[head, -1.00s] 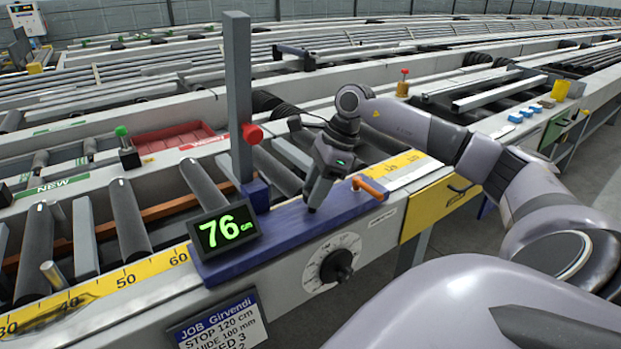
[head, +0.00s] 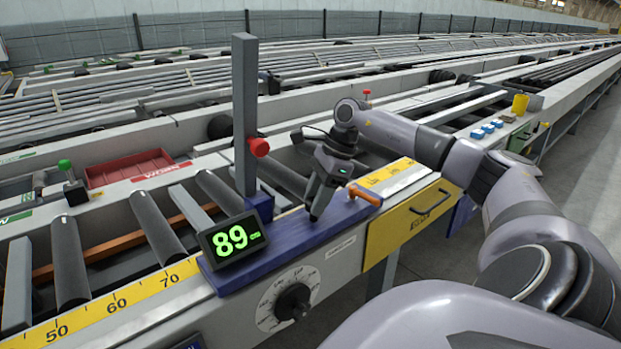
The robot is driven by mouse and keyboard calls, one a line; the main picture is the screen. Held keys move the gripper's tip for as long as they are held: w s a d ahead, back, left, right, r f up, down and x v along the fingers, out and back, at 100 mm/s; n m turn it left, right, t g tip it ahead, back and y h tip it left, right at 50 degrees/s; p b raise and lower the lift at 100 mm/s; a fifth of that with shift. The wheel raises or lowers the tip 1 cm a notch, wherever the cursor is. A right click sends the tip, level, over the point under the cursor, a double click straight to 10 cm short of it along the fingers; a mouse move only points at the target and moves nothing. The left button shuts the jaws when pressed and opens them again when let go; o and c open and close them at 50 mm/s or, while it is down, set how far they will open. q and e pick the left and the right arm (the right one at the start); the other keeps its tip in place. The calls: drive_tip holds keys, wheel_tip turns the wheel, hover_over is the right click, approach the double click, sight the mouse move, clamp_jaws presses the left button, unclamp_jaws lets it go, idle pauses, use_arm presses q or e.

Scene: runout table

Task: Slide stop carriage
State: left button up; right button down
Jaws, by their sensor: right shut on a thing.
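The blue stop carriage (head: 285,245) sits on the front rail of the runout table, with a tall grey post (head: 245,115) rising from it. Its display (head: 234,240) reads 89 in green. An orange handle (head: 366,195) is at its right end and a red knob (head: 259,147) on the post. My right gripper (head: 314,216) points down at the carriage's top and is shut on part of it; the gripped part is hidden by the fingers. My left gripper is not in view.
A yellow scale (head: 110,301) runs along the rail on both sides of the carriage. A black dial (head: 293,301) and a yellow drawer (head: 410,225) are on the front face. A red tray (head: 128,168) and a green-knobbed lever (head: 70,180) lie behind.

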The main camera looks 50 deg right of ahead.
drive_tip(key=shift+d, duration=0.3)
drive_tip(key=c, duration=0.6)
unclamp_jaws()
drive_tip(key=shift+c, duration=0.2)
drive_tip(key=v, duration=0.7)
drive_tip(key=shift+p, duration=0.35)
drive_tip(key=shift+r, duration=0.1)
drive_tip(key=shift+s, duration=0.1)
